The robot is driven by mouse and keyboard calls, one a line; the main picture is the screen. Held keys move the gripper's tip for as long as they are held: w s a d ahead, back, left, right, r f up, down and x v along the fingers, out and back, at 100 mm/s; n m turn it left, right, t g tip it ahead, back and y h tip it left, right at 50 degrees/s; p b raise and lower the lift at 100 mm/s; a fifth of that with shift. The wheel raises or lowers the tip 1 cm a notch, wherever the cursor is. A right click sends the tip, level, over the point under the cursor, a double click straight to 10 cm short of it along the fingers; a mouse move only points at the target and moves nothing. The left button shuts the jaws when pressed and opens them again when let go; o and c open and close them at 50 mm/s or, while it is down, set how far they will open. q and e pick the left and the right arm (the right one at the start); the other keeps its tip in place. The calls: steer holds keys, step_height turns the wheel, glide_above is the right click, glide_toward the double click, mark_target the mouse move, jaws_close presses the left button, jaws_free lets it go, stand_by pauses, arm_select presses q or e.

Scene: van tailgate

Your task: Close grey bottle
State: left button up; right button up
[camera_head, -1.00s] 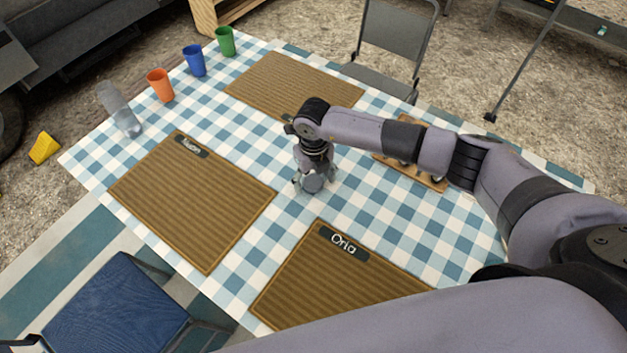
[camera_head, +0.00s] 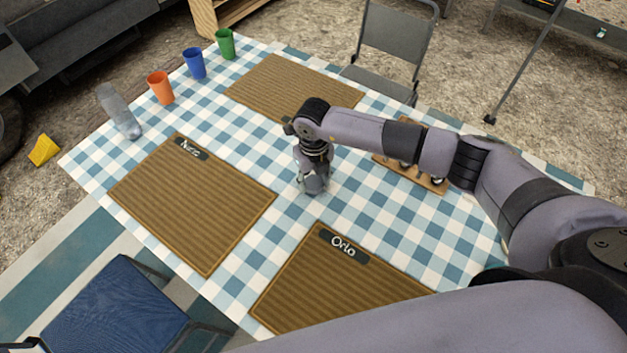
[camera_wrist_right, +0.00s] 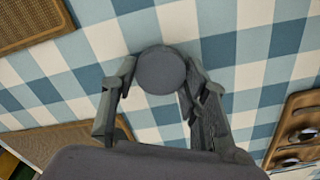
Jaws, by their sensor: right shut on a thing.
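The grey bottle (camera_head: 316,185) stands on the checked tablecloth, between the placemats. It is mostly covered by my right gripper (camera_head: 312,187) in the head view. In the right wrist view, its round grey top (camera_wrist_right: 160,69) shows from above between the two fingers of my right gripper (camera_wrist_right: 158,80). The fingers are shut on it from both sides. Whether the top is a separate cap, and how it sits, I cannot tell. My left gripper is not in view.
A clear bottle (camera_head: 118,112), orange cup (camera_head: 160,87), blue cup (camera_head: 195,63) and green cup (camera_head: 225,44) stand along the far left edge. A wooden rack (camera_head: 425,180) lies behind my right forearm. Placemats (camera_head: 190,210) lie around the gripper.

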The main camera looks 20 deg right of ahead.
mark_target(313, 183)
arm_select(q)
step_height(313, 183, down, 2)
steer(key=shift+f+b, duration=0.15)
steer(key=shift+b, duration=1)
arm_select(e)
step_height(313, 183, up, 20)
steer(key=shift+f, duration=0.25)
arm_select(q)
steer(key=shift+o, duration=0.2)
